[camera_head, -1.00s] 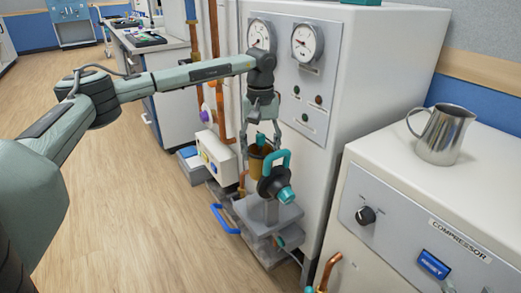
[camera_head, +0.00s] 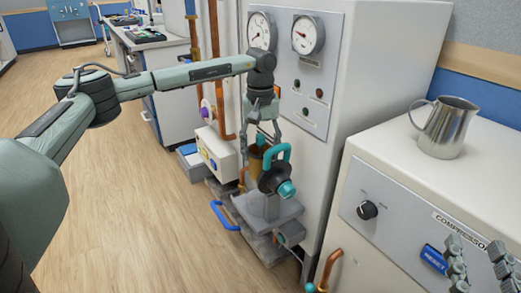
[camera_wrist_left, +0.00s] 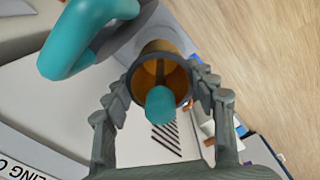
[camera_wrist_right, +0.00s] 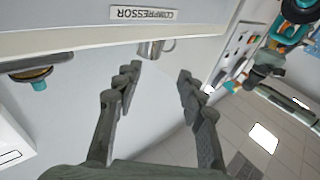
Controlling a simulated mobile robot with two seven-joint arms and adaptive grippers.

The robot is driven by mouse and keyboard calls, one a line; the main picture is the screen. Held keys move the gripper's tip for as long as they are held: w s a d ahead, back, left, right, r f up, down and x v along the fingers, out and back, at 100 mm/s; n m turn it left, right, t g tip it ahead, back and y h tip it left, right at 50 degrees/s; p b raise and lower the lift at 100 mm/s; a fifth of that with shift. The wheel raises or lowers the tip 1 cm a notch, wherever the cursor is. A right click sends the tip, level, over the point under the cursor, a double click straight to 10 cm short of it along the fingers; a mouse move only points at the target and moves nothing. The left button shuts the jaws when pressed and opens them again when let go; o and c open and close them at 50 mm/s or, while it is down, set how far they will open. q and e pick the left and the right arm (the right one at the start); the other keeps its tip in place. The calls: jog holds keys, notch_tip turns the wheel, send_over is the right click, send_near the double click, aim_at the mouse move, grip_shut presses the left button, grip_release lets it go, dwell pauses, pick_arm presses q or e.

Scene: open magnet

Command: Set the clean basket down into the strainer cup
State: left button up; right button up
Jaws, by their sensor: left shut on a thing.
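My left gripper (camera_head: 262,130) is shut on the brass-coloured basket (camera_head: 255,163), holding it upright at the front of the tall white cabinet. The left wrist view shows the basket (camera_wrist_left: 150,73) from above, with its teal knob (camera_wrist_left: 160,105) between the fingers. Right beside it is a dark round fitting (camera_head: 270,180) with a teal loop handle (camera_head: 284,152) and a teal knob, above a grey block (camera_head: 268,208). The strainer cup's opening is hidden, so I cannot tell whether the basket is inside it. My right gripper (camera_head: 480,262) is open and empty in front of the compressor.
The white compressor cabinet (camera_head: 405,178) stands at the right, with a metal jug (camera_head: 446,128) on top. A blue handle (camera_head: 224,216) sticks out low at the left of the grey block. Copper pipes run behind my left gripper. The wooden floor at the left is clear.

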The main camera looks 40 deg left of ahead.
aim_at(261, 166)
pick_arm(q)
jog(key=shift+f+b, duration=0.45)
jog(key=shift+f, duration=0.1)
notch_tip(261, 166, down, 2)
jog(key=shift+f+b, duration=0.1)
jog(key=shift+b, duration=0.35)
jog(key=shift+f+b, duration=0.35)
jog(key=shift+f, duration=0.7)
pick_arm(e)
notch_tip(261, 166, up, 8)
jog(key=s+t+y, duration=0.1)
jog(key=s+t, duration=0.1)
jog(key=t, duration=0.3)
jog(key=shift+s+f+y, duration=0.15)
jog(key=shift+s+y, duration=0.25)
pick_arm(q)
jog(key=shift+p, duration=0.45)
pick_arm(e)
jog(key=shift+r, duration=0.45)
pick_arm(q)
jog(key=shift+f+b, duration=0.7)
jog(key=shift+f, duration=0.95)
pick_arm(e)
jog(key=shift+f, duration=0.7)
